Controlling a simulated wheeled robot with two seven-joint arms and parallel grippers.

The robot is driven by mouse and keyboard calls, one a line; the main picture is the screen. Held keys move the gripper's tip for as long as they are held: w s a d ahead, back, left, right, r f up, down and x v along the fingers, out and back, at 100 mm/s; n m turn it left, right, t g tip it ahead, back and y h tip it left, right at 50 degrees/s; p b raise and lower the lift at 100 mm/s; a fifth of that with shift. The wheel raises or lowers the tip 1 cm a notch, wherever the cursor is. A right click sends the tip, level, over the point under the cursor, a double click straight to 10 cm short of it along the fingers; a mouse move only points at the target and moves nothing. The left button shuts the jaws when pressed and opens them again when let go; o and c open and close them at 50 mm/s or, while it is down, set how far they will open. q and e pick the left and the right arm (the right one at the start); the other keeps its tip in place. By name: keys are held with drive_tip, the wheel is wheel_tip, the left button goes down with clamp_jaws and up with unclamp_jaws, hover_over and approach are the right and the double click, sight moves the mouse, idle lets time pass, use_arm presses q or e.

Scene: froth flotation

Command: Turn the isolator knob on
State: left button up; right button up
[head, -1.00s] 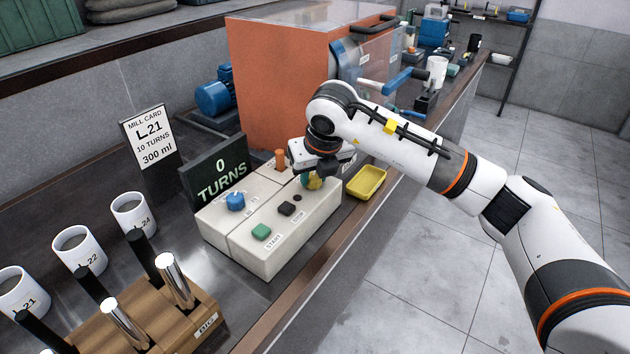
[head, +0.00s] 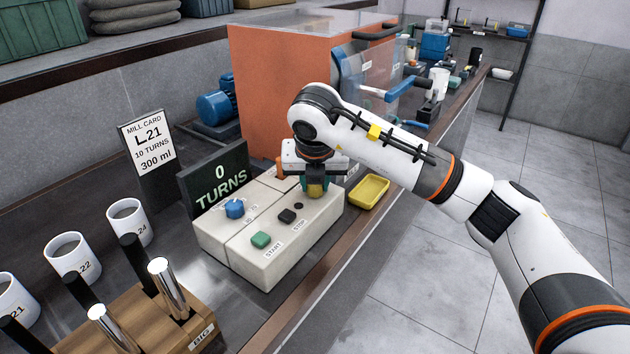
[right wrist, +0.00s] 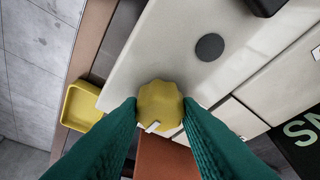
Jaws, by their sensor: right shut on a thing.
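The yellow scalloped isolator knob (head: 315,192) stands on the pale control box (head: 290,245), at its far right end. In the right wrist view the knob (right wrist: 158,103) sits between two green fingers, and its white pointer mark faces the near side of the picture. My right gripper (head: 315,184) points down over the knob, shut on it. The fingers (right wrist: 160,112) touch it on both sides. The left gripper is not in view.
A yellow tray (head: 369,191) lies just right of the box. The TURNS display (head: 218,178) reads 0. An orange housing (head: 280,95) stands behind.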

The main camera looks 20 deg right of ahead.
drive_tip(key=o, duration=1)
drive_tip(key=shift+c, duration=0.2)
drive_tip(key=v, duration=1.2)
